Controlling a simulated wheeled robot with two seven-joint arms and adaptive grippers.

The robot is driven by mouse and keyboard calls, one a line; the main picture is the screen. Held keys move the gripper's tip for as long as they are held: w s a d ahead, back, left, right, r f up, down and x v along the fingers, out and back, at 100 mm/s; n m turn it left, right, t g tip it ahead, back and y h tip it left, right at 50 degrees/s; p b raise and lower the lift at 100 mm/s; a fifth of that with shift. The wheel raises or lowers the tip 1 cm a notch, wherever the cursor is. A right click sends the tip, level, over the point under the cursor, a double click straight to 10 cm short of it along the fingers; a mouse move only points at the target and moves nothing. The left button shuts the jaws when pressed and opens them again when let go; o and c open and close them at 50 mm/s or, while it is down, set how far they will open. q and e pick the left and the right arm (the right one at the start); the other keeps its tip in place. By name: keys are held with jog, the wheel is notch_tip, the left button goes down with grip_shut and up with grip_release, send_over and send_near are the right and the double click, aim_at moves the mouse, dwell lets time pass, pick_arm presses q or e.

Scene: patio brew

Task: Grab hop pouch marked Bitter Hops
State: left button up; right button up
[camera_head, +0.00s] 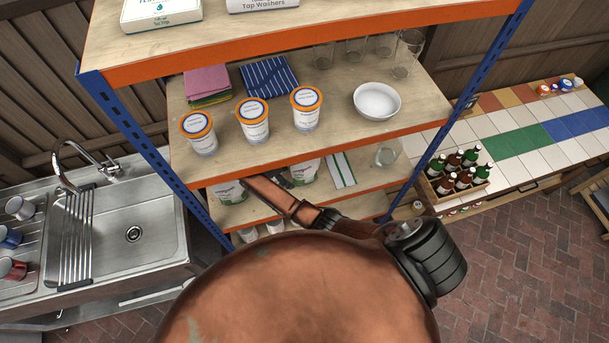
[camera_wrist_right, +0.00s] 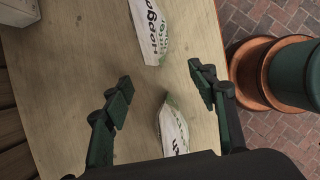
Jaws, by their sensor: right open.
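Two white pouches with green tops and dark print stand on the lower shelf, a left pouch (camera_head: 229,192) and a right pouch (camera_head: 305,172) in the head view. I cannot read which one is marked Bitter Hops. In the right wrist view, one pouch (camera_wrist_right: 150,30) lies beyond the fingertips and another pouch (camera_wrist_right: 173,130) shows between the fingers, nearer the palm. My right gripper (camera_wrist_right: 160,86) is open, its fingers apart with nothing clamped. In the head view it (camera_head: 277,180) is at the lower shelf, partly hidden by my arm. My left gripper does not show.
The shelf above holds several orange-rimmed tubs (camera_head: 253,121), folded cloths and a white bowl (camera_head: 377,101). A blue upright (camera_head: 136,137) bounds the rack at left. A sink (camera_head: 131,232) stands left, and a bottle crate (camera_head: 457,181) stands on the tiled counter at right.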

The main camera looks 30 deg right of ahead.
aim_at(303, 171)
jog(key=shift+s+d, duration=0.25)
jog(key=shift+d, duration=0.9)
jog(key=d+p, duration=0.1)
jog(key=d, duration=0.1)
jog(key=s+d+p, duration=0.1)
jog(key=d, duration=0.1)
jog(key=shift+d, duration=0.35)
jog(key=shift+p+x, duration=0.4)
jog(key=shift+x, duration=0.7)
jog(key=shift+f, duration=0.4)
jog(key=c, duration=1.3)
